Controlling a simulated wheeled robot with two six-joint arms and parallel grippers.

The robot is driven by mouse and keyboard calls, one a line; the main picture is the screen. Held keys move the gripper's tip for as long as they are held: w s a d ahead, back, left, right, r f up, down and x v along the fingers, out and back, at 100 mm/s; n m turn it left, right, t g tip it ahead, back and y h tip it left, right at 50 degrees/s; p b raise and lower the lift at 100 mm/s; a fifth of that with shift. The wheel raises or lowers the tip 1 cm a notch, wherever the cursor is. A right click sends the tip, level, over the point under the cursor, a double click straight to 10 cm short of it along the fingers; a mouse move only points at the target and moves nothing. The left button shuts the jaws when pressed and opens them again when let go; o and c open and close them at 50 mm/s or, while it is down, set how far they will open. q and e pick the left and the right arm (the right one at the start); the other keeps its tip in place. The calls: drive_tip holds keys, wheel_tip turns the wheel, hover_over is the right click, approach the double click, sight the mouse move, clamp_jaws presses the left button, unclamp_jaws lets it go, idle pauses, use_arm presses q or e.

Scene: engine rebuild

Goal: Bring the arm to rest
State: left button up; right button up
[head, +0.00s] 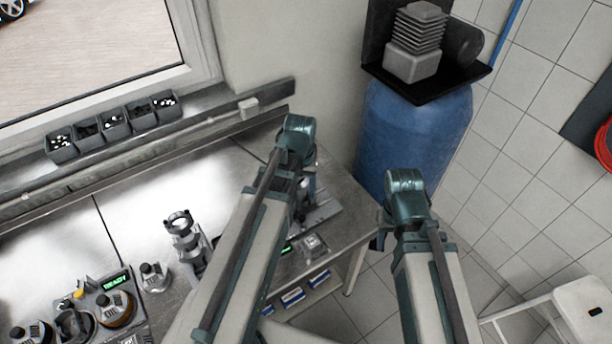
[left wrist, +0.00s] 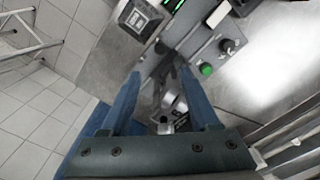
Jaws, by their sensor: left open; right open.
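My left arm (head: 243,250) reaches up from the bottom of the head view to a teal joint (head: 298,135) over the metal bench. My left gripper (left wrist: 160,76) shows in the left wrist view with its two blue fingers apart and nothing held between them. Below it are a grey device with a green button (left wrist: 206,69), a black knob and a small metal part (left wrist: 172,103). My right arm (head: 432,270) stands right of the bench, with its teal joint (head: 405,182) in front of a blue drum. The right gripper is hidden.
The blue drum (head: 420,125) carries a black tray with a finned metal cylinder (head: 415,45). The bench (head: 140,205) holds a metal part on a stand (head: 183,230) and a device with a green display (head: 115,282). Bins (head: 112,122) line the windowsill. A white stool (head: 580,305) stands lower right.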

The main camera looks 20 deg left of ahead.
use_arm(q)
drive_tip(key=s+d+f+m+b, duration=0.2)
drive_tip(key=s+d+f+b, duration=0.2)
drive_tip(key=d+f+b, duration=0.3)
drive_tip(key=s+d+f+m+y+b, duration=0.1)
drive_tip(key=s+d+f+m+b, duration=0.2)
drive_tip(key=s+d+f+b, duration=0.2)
drive_tip(key=d+f+b, duration=0.2)
drive_tip(key=d, duration=0.1)
